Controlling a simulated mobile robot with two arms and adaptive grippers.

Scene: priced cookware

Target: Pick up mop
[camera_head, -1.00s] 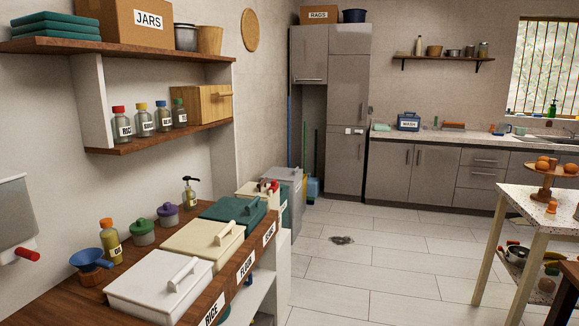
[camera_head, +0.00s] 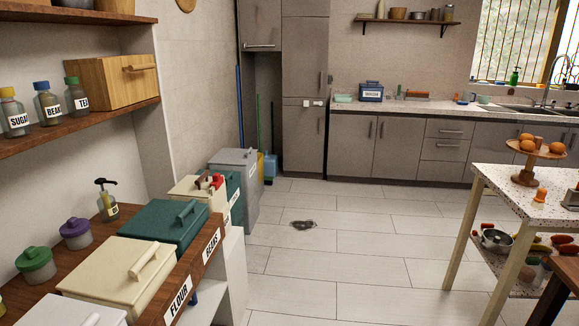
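In the head view, long thin handles stand upright in the far corner beside the tall grey cabinet. One is a blue pole (camera_head: 239,108) against the wall. Another is a green pole (camera_head: 258,128) in the recess, with a darker pole close to it. A blue object (camera_head: 270,168) and a small yellow one stand at floor level there. I cannot tell which pole belongs to the mop, and no mop head is clearly visible. The grey bin partly hides the lower ends. Neither of my grippers is in view.
The grey bin (camera_head: 236,178) stands before the corner. A counter with labelled boxes (camera_head: 130,273) runs along the left. A speckled table (camera_head: 523,200) stands at the right. The tiled floor (camera_head: 345,240) between is open, with a dark patch (camera_head: 303,225) on it.

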